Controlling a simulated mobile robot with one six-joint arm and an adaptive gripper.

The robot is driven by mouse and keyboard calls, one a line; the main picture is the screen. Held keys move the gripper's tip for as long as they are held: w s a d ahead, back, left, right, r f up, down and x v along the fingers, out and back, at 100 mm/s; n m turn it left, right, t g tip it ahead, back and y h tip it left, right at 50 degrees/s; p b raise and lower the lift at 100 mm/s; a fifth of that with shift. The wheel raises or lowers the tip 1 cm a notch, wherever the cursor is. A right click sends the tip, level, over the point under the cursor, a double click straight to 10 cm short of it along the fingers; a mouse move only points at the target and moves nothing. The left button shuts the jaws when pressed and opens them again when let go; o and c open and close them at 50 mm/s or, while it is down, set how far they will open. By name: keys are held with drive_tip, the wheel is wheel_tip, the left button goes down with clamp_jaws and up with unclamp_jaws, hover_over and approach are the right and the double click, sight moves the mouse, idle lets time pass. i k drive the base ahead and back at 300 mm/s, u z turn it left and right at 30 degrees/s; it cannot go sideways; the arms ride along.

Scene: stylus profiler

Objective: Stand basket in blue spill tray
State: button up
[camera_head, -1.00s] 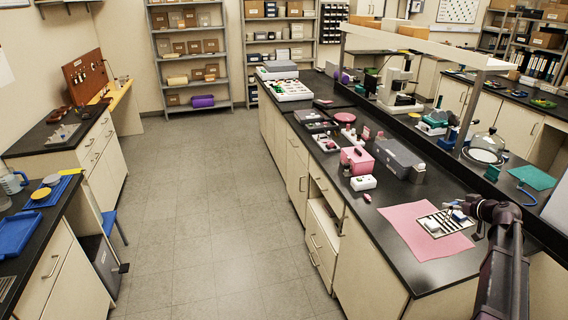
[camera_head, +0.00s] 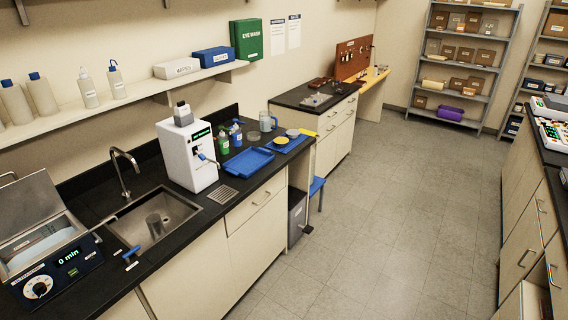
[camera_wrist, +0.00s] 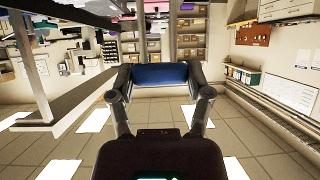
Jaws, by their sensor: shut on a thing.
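The blue spill tray (camera_head: 248,162) lies flat and empty on the black counter, right of the white dispenser in the head view. My gripper (camera_wrist: 160,76) shows only in the wrist view, its two fingers closed on opposite ends of a wide, dark blue piece (camera_wrist: 160,74). This piece appears to be the grip of the basket; the rest of it is hidden. It is held up in the air, away from the tray. My gripper is out of the head view.
The white dispenser (camera_head: 186,150) stands left of the tray, beside the sink (camera_head: 178,212). A blue mat (camera_head: 290,146) with round dishes and a jug (camera_head: 267,122) are right of and behind the tray. The floor aisle (camera_head: 370,220) is clear.

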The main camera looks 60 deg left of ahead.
sight(250, 162)
drive_tip(key=u, duration=3.25)
drive_tip(key=i, duration=0.4)
drive_tip(key=z, duration=0.3)
